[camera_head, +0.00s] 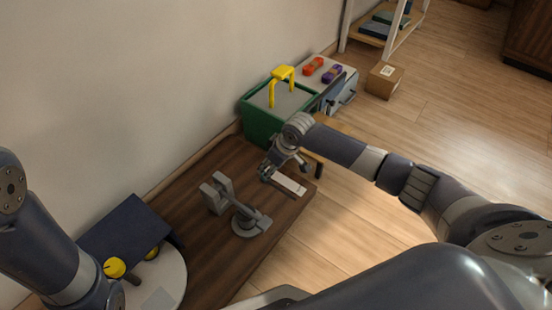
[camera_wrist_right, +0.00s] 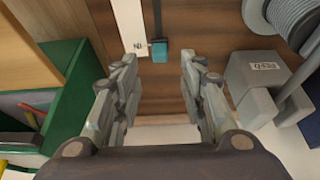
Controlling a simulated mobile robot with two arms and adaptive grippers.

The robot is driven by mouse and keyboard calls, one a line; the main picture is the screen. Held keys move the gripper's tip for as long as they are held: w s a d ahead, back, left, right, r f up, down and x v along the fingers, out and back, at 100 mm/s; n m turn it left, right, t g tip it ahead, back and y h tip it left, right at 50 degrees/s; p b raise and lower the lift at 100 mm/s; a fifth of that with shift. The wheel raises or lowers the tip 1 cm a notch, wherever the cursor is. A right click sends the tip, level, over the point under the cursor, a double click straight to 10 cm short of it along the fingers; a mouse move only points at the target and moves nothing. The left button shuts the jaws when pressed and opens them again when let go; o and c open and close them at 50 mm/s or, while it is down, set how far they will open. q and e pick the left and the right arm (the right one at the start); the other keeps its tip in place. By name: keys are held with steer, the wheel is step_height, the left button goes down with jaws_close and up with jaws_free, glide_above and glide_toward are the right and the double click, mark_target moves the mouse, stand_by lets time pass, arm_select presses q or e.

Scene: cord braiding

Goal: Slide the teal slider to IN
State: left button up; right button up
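The teal slider (camera_wrist_right: 159,55) is a small block in the right wrist view. It sits at the right edge of a white strip (camera_wrist_right: 127,22), beside the strip's lower end and right by an upside-down label that looks like IN. My right gripper (camera_wrist_right: 160,72) is open, with one finger either side of the slider's line and nothing visibly held. I cannot tell whether a finger touches it. In the head view my right gripper (camera_head: 282,167) is over the table's far end, by the white strip (camera_head: 289,185). I cannot make out the slider there. My left gripper is out of view.
A green bin (camera_head: 262,126) with a yellow handle stands beyond the table (camera_head: 272,226). A grey block labelled FEED (camera_wrist_right: 262,72) and a grey spool (camera_wrist_right: 285,12) are right of the right gripper. A grey stand (camera_head: 250,222) and dark blue box (camera_head: 125,232) are nearer.

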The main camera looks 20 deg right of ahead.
steer(key=v, duration=0.5)
steer(key=shift+s+d+r, duration=0.1)
steer(key=shift+s+r, duration=0.05)
steer(key=shift+r, duration=0.15)
